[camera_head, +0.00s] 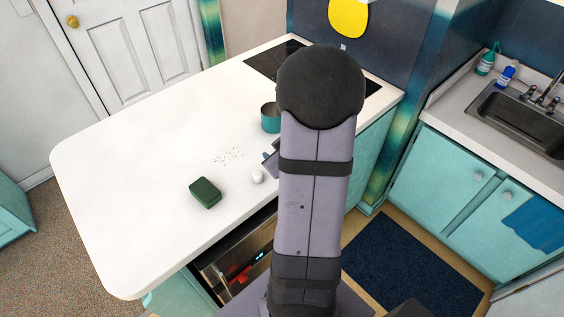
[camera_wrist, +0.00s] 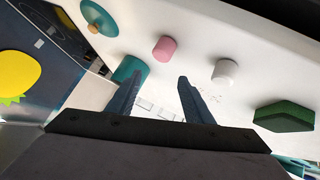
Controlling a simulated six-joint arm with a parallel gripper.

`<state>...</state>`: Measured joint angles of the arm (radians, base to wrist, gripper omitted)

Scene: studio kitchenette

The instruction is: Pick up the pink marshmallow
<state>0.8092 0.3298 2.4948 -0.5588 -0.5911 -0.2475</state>
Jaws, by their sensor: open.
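The pink marshmallow (camera_wrist: 165,48) stands on the white counter in the wrist view, just beyond the gap between my fingertips and apart from them. In the head view I cannot see it; my arm covers part of the counter. My gripper (camera_wrist: 157,82) is open and empty, its two dark fingers spread, with the marshmallow ahead of the gap. In the head view only a small part of my gripper (camera_head: 270,158) shows at the left of my arm.
A white marshmallow (camera_wrist: 225,72) and a green sponge (camera_wrist: 284,116) lie to the right. A teal pot (camera_head: 270,117) stands by the dark hob (camera_head: 268,62); a teal round thing with a wooden knob (camera_wrist: 98,18) is farther left. Crumbs (camera_head: 228,157) dot the counter, whose left side (camera_head: 120,165) is clear.

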